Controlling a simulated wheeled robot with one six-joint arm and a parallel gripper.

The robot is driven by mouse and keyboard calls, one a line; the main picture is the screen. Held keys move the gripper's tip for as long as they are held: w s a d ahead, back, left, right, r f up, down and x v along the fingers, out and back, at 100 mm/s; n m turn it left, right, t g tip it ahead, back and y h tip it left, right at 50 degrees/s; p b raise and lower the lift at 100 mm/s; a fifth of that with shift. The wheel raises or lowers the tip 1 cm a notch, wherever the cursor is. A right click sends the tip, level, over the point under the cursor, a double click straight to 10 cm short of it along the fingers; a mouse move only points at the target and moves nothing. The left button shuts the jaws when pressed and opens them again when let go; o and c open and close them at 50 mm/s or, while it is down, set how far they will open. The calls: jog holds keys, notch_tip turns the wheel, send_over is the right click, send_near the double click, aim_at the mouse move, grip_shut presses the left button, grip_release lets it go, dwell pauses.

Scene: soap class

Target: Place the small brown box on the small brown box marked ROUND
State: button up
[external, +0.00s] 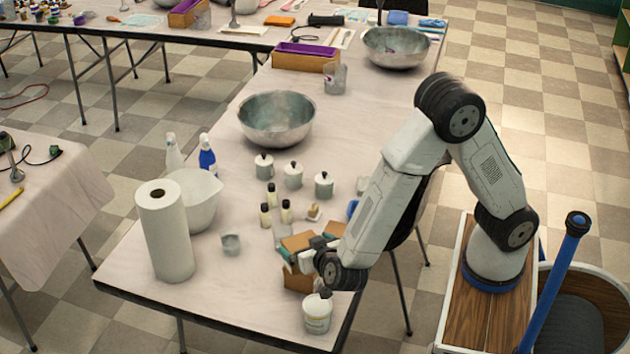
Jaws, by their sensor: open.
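My gripper (307,245) reaches in from the right over the near end of the table. Its fingers are open, one on either side of a small brown box (298,241). Another brown surface, seemingly a second brown box (296,279), shows directly below the gripper. The gripper hides part of both, so I cannot tell whether the upper box rests on the lower one. No ROUND marking is readable in this view. A smaller tan piece (313,212) sits just behind the gripper.
A white tub (317,313) stands close in front of the gripper. Small bottles (266,215), a clear cup (231,243), lidded metal pots (293,175), a paper roll (165,232) and a metal bowl (277,118) stand around.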

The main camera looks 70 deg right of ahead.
jog(key=v, duration=0.8)
jog(key=shift+s+a, duration=0.2)
jog(key=w+r+n+t+y, duration=0.1)
jog(key=w+r+t+y, duration=0.1)
jog(key=w+r+y, duration=0.35)
notch_tip(320, 180, up, 8)
jog(key=s+n+g+y, duration=0.1)
jog(key=n+y, duration=0.3)
jog(key=y, duration=0.4)
jog(key=s+d+n+g+h, duration=0.2)
jog(key=s+d+g, duration=0.2)
jog(key=s+d, duration=0.6)
jog(key=s+d+n+g+h, duration=0.2)
jog(key=s+d+g, duration=0.3)
jog(key=s+d, duration=0.5)
jog(key=s+r, duration=0.1)
jog(key=s, duration=0.6)
jog(key=shift+s, duration=0.4)
